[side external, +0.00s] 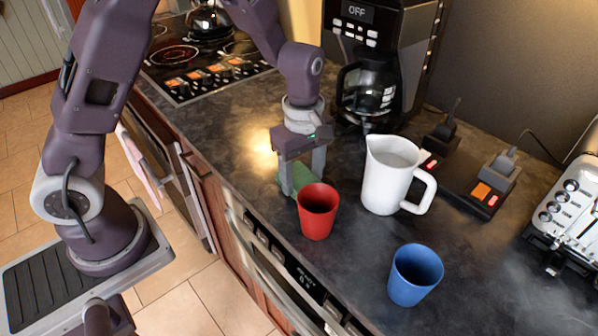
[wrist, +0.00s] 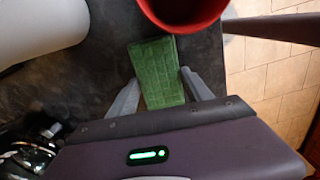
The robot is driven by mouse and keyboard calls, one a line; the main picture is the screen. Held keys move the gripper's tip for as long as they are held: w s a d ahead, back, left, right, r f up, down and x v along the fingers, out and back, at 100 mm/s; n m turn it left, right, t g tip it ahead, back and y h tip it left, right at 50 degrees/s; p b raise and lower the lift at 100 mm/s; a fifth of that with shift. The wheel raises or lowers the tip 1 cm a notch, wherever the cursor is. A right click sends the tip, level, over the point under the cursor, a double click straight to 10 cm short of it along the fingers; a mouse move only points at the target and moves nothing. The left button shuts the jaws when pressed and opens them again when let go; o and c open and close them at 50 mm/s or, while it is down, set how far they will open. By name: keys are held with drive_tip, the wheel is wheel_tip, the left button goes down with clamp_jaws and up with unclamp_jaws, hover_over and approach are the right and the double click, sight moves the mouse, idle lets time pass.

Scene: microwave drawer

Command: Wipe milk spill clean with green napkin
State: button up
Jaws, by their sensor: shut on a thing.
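The green napkin (side external: 280,180) is at the countertop behind the red cup, partly hidden by my gripper and the cup. In the wrist view the green napkin (wrist: 157,62) lies flat between my two fingers and extends toward the red cup. My gripper (side external: 303,180) points down and is shut on the napkin, low at the counter. In the wrist view the fingers of my gripper (wrist: 160,80) stand on either side of the napkin. I cannot make out a milk spill; it may be hidden.
A red cup (side external: 317,212) stands close in front of my gripper. A white pitcher (side external: 388,180) is to its right, and a blue cup (side external: 414,276) is nearer the front right. A coffee maker (side external: 372,85) stands behind. The counter edge is close on the left.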

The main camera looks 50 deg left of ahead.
drive_tip(key=shift+s+a, duration=0.1)
drive_tip(key=shift+a, duration=7.05)
drive_tip(key=shift+d, duration=2.45)
drive_tip(key=shift+s+d, duration=0.1)
drive_tip(key=shift+d, duration=4.75)
drive_tip(key=shift+a, duration=7.2)
drive_tip(key=shift+r, duration=0.15)
wheel_tip(320, 180, up, 8)
